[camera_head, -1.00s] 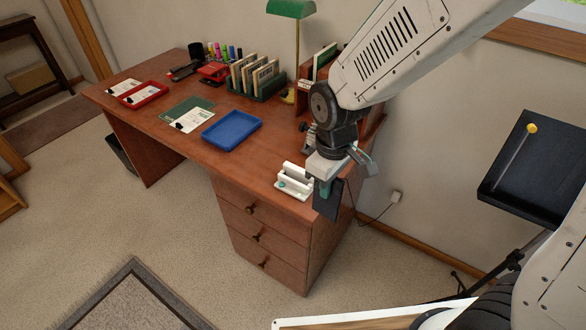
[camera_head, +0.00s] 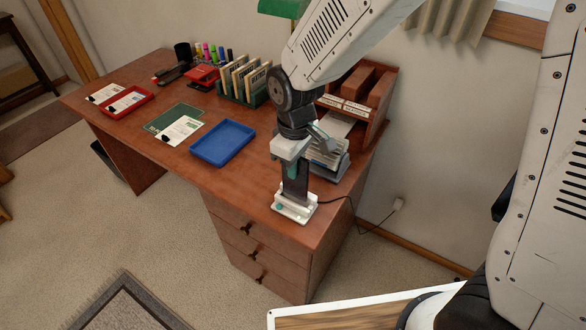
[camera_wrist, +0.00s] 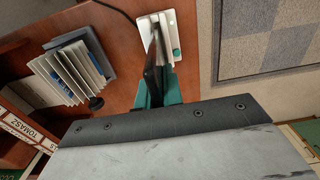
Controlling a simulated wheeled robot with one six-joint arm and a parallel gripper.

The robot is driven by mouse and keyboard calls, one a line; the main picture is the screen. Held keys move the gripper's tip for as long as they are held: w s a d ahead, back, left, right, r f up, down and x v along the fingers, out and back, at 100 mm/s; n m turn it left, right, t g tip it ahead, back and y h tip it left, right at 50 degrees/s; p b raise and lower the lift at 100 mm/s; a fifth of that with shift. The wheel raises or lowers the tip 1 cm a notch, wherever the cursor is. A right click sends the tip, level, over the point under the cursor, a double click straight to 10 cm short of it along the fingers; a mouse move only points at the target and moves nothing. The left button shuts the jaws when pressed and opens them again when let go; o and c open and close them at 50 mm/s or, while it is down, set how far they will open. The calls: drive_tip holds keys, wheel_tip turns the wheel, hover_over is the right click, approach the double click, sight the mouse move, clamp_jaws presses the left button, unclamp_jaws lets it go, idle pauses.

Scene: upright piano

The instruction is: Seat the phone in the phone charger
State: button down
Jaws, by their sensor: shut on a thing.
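The phone (camera_head: 294,189) is a dark slab, upright between my gripper's fingers. My gripper (camera_head: 291,168) is shut on its upper part, above the charger. The white phone charger (camera_head: 296,213) stands at the desk's front right corner, with a cable running off to the right. In the head view the phone's lower end meets the charger. In the wrist view the phone (camera_wrist: 153,62) shows edge-on, over the charger (camera_wrist: 169,24), between the teal fingers of my gripper (camera_wrist: 158,84). Whether its lower edge is fully down in the slot is hidden.
A rack of papers (camera_head: 328,163) stands close behind my gripper, with a wooden organizer (camera_head: 377,110) beyond. A blue tray (camera_head: 223,143) lies to the left. The wall outlet (camera_head: 398,204) is at the right. The desk between the tray and charger is clear.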

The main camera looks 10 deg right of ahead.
sight(294, 196)
drive_tip(key=shift+a+f, duration=0.1)
drive_tip(key=shift+f, duration=1.55)
drive_tip(key=shift+f, duration=0.1)
drive_tip(key=c, duration=1.5)
unclamp_jaws()
drive_tip(key=shift+f, duration=0.1)
drive_tip(key=shift+c, duration=0.2)
